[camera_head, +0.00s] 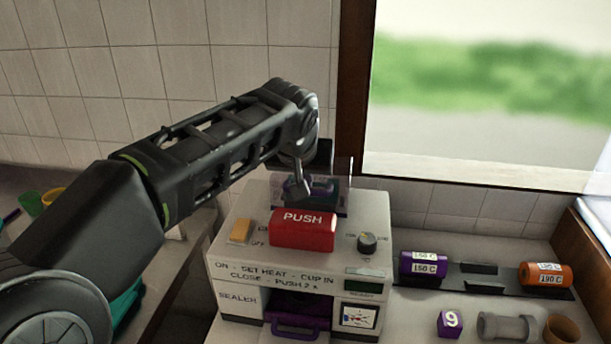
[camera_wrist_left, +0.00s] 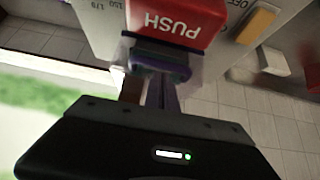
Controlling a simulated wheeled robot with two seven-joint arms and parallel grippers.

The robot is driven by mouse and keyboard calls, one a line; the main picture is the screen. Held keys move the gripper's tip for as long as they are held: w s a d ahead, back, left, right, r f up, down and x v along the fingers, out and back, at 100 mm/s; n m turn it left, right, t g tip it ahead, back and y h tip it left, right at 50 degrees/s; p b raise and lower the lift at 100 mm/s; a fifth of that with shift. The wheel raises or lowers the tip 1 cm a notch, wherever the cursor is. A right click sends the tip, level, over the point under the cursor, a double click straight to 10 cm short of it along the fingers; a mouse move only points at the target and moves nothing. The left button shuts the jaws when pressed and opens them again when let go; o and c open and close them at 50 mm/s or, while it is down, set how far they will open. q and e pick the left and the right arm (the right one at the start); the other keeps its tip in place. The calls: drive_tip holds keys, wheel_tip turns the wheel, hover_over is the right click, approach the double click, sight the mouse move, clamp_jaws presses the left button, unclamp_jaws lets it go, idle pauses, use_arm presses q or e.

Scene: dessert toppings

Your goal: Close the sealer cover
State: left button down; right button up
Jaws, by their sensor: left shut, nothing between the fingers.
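The sealer (camera_head: 377,225) is a pale box with a red PUSH block (camera_head: 303,231) on its top front. A clear upright panel (camera_head: 341,178), apparently part of the cover, stands behind the red block. My left gripper (camera_head: 303,192) points down just behind the red block, beside the panel. It is shut and empty. In the left wrist view its narrow fingers (camera_wrist_left: 161,92) reach toward a purple and teal piece (camera_wrist_left: 158,60) next to the red block (camera_wrist_left: 178,20). I cannot tell whether they touch it. My left arm hides part of the sealer's back.
An orange switch (camera_head: 239,231) and a dark knob (camera_head: 367,242) sit on the sealer's top. To the right are a purple roll (camera_head: 423,264), an orange roll (camera_head: 544,273), a purple number block (camera_head: 450,323) and a grey cylinder (camera_head: 507,327). A tiled wall and window are behind.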

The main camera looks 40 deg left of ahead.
use_arm(q)
drive_tip(key=shift+s+d+f+b, duration=0.1)
drive_tip(key=shift+s+f+b, duration=0.05)
drive_tip(key=shift+f+b, duration=0.3)
drive_tip(key=shift+s+d+f+b, duration=0.1)
drive_tip(key=shift+s+f+b, duration=0.05)
drive_tip(key=shift+f+b, duration=0.3)
drive_tip(key=shift+s+f+b, duration=0.1)
drive_tip(key=shift+s+b, duration=0.05)
drive_tip(key=shift+b, duration=0.2)
drive_tip(key=shift+d, duration=0.1)
drive_tip(key=shift+s, duration=0.1)
drive_tip(key=v, duration=0.8)
drive_tip(key=shift+r+b, duration=0.25)
drive_tip(key=shift+b, duration=0.1)
